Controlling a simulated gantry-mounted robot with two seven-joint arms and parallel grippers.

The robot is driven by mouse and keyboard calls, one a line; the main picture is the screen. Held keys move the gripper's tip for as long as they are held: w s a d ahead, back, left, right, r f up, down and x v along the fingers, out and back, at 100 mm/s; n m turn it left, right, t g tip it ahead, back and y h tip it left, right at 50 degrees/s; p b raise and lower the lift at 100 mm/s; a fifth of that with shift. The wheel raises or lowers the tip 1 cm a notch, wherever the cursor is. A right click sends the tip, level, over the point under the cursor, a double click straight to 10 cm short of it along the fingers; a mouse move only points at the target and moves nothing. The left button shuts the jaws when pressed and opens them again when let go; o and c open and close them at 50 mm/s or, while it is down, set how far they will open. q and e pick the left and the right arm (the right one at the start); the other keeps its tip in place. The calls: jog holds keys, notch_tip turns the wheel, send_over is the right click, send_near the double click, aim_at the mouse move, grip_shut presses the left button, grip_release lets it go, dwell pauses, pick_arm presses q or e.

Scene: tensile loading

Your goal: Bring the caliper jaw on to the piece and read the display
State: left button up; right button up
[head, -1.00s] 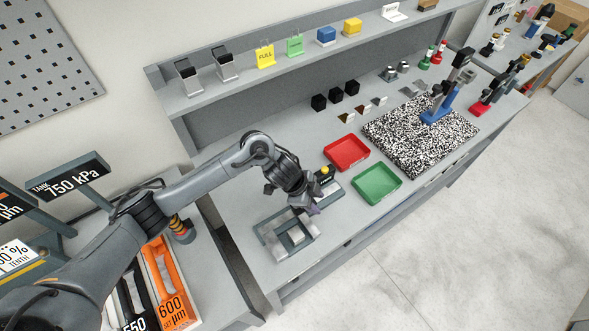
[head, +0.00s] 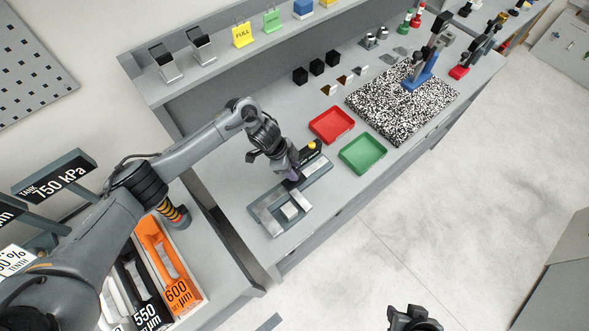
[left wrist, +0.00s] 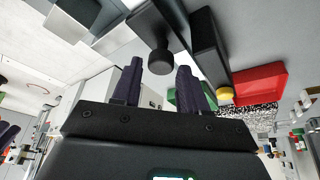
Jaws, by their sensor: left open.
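The caliper (head: 316,172) lies on the bench as a flat grey fixture, with a black display housing and a yellow button (head: 311,145) at its far end. A small pale block (head: 290,211), which looks like the piece, sits in the near part of the frame. My left gripper (head: 291,182) is low over the middle of the caliper and hides part of it. In the left wrist view its two dark purple fingers (left wrist: 160,88) are apart, with a black knob (left wrist: 157,60) just beyond them. The display's reading is not visible. My right gripper (head: 413,319) shows partly at the bottom edge.
A red tray (head: 351,121) and a green tray (head: 383,155) lie just right of the caliper. Beyond them is a speckled board (head: 380,103) with a blue-based stand (head: 421,80). An orange 600 µm holder (head: 157,247) stands at lower left.

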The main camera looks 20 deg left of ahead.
aim_at(283, 189)
pick_arm(q)
jog(key=shift+x, duration=0.85)
jog(key=c, duration=0.6)
jog(key=shift+s+a+r+p, duration=0.15)
jog(key=shift+s+r+p, duration=0.05)
jog(key=shift+p, duration=0.2)
jog(key=shift+c, duration=0.2)
jog(key=s+p, duration=0.1)
jog(key=s+a+p, duration=0.2)
jog(key=s+p, duration=0.1)
jog(key=shift+s+f, duration=0.1)
